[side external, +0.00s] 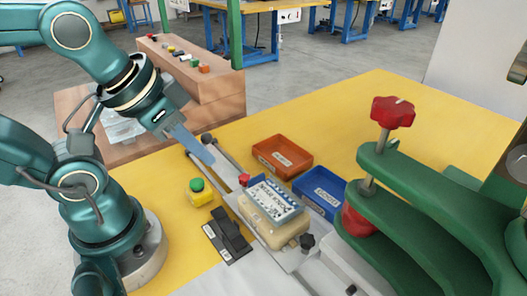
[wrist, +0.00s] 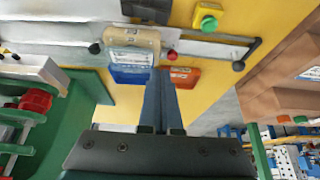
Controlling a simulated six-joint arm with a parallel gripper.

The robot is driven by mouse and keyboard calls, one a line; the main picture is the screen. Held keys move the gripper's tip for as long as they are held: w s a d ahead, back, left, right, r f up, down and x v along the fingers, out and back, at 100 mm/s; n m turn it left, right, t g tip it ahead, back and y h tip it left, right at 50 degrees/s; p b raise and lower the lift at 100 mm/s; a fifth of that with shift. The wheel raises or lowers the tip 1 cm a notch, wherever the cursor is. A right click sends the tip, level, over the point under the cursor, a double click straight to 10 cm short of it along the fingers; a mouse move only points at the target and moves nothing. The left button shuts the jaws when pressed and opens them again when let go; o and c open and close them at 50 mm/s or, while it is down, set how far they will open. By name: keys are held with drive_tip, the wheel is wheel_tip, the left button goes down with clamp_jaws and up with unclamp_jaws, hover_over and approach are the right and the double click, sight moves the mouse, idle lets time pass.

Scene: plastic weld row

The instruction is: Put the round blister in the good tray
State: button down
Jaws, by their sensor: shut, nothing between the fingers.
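My gripper (side external: 207,158) is shut and empty, held above the yellow table left of the trays; its fingers also show in the wrist view (wrist: 160,85). An orange-red tray (side external: 262,152) and a blue tray (side external: 315,207) stand on the table, each with a small white label. I cannot read which is the good tray. Both look empty in the side view. I cannot make out a round blister for certain. Some clear plastic pieces (side external: 118,128) lie in the wooden bin behind my arm, partly hidden; their shapes are unclear.
A beige block with a white and blue lettered panel (side external: 272,197) stands beside the trays on a metal rail. A yellow box with a green button (side external: 200,192) sits left of it. A green press with a red knob (side external: 392,112) stands on the right. The table's back is clear.

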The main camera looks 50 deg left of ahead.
drive_tip(key=c, duration=0.9)
unclamp_jaws()
drive_tip(key=o, duration=0.5)
drive_tip(key=shift+s+m, duration=0.1)
drive_tip(key=shift+m, duration=0.3)
drive_tip(key=shift+c, duration=0.2)
drive_tip(key=o, duration=0.3)
drive_tip(key=shift+r+m, duration=0.2)
drive_tip(key=shift+m, duration=0.4)
drive_tip(key=m+g, duration=0.6)
drive_tip(key=m, duration=1)
hover_over(273, 199)
wheel_tip(273, 199, down, 3)
drive_tip(key=shift+r, duration=0.15)
drive_tip(key=shift+f, duration=3.3)
